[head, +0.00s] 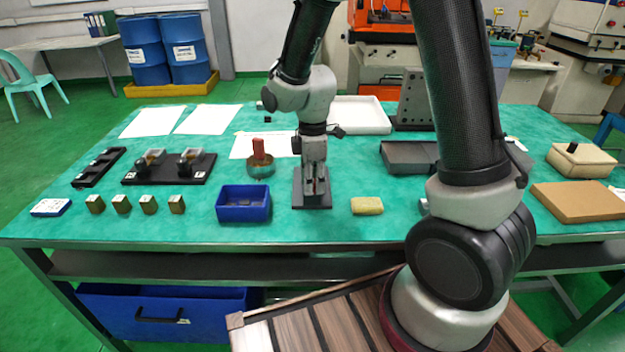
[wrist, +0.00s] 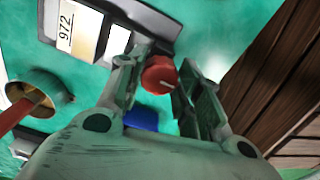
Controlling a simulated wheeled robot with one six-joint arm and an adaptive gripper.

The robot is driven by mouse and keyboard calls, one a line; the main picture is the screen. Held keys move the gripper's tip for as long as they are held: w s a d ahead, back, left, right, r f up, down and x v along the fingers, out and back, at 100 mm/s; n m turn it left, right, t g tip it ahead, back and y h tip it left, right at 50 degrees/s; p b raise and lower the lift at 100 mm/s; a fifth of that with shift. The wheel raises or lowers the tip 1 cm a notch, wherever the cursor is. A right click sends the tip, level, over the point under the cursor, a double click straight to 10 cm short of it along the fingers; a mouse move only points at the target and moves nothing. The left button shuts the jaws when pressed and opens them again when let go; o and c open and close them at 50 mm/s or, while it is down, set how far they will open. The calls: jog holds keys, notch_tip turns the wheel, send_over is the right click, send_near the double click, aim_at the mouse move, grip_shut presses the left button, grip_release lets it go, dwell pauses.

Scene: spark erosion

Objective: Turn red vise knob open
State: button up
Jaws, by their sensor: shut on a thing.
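The red vise knob (wrist: 159,74), round with a pale line on its face, shows in the wrist view between my two fingertips. My gripper (wrist: 170,68) is shut on it, one finger on each side. In the head view my gripper (head: 313,193) points straight down over a dark grey base (head: 299,201) near the front middle of the table. The knob is hidden behind my gripper there. In the wrist view a dark plate with a white label reading 972 (wrist: 66,25) lies beside the knob.
A blue bin (head: 243,216) stands just left of my gripper, with a brass cup holding a red-handled tool (head: 260,152) behind it. Several brass blocks (head: 149,204) and a black fixture (head: 168,180) are farther left.

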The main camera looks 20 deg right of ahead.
dwell(0.3)
jog(key=o, duration=1)
jog(key=shift+o, duration=0.2)
notch_tip(320, 180, up, 12)
